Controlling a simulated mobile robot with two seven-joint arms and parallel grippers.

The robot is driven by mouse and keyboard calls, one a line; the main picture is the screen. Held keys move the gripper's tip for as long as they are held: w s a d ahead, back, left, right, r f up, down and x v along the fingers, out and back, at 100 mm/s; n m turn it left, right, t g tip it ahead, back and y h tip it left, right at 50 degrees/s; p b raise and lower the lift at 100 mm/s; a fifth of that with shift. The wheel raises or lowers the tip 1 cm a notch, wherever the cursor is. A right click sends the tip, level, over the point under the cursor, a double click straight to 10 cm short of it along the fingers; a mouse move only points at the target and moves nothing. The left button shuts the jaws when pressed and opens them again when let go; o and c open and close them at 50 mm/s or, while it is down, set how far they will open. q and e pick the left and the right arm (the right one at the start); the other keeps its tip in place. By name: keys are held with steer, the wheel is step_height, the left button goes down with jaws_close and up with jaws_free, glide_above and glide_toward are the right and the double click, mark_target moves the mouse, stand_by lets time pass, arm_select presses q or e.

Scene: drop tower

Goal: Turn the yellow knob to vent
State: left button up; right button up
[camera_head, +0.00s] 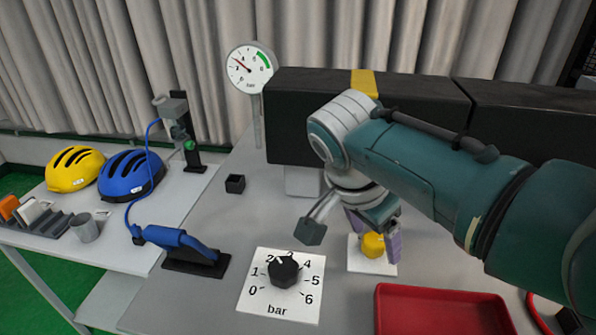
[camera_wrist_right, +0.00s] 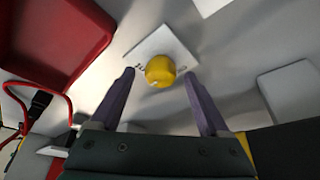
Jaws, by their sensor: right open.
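The yellow knob (camera_head: 372,244) stands on a small white plate (camera_head: 382,267) on the grey table. In the right wrist view the knob (camera_wrist_right: 160,71) shows between and just beyond the fingertips, on its white plate (camera_wrist_right: 172,42); the plate's markings are too small to read. My right gripper (camera_head: 374,240) reaches down over the knob, with a purple finger at its right side. The right wrist view shows this gripper (camera_wrist_right: 160,76) open, a finger on each side of the knob, with gaps between. My left gripper is not in view.
A black knob (camera_head: 285,271) sits on a white 0–6 bar plate (camera_head: 252,300) to the left. A red tray (camera_head: 440,312) lies close at the right. A gauge (camera_head: 250,67) and black box (camera_head: 310,110) stand behind. Helmets (camera_head: 132,174) and a blue-handled tool (camera_head: 185,243) are at left.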

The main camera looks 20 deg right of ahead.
steer(key=shift+r, duration=0.1)
steer(key=shift+a+r, duration=0.2)
steer(key=shift+r, duration=0.15)
steer(key=v, duration=0.9)
